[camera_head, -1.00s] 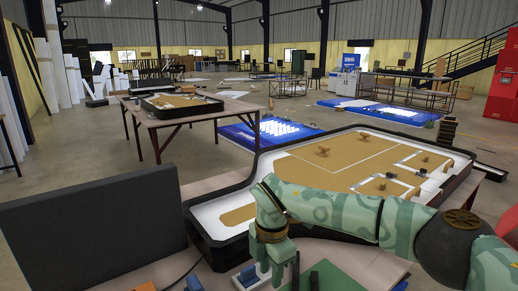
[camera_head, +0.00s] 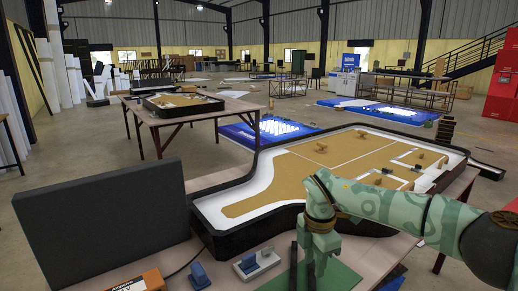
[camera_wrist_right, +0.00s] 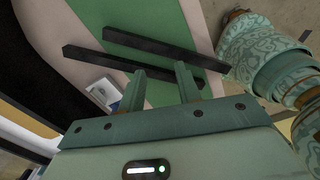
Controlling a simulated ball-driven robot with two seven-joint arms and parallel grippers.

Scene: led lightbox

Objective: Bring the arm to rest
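My right arm (camera_head: 400,210), pale green with a dark joint, comes in from the right in the head view, bent over the front table. Its right gripper (camera_head: 316,272) points down above a green panel (camera_head: 343,278) beside dark upright bars. In the right wrist view the two fingers (camera_wrist_right: 158,72) stand apart with nothing between them. Two black bars (camera_wrist_right: 165,50) lie across the green-and-white surface just beyond the fingertips; I cannot tell whether a finger touches one. My left gripper is not in view.
A blue-and-white switch (camera_head: 257,264), a blue piece (camera_head: 198,276) and an orange box (camera_head: 137,283) lie on the front table. A dark panel (camera_head: 105,222) stands at left. A black-rimmed tray (camera_head: 250,222) with a tan board lies behind the gripper.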

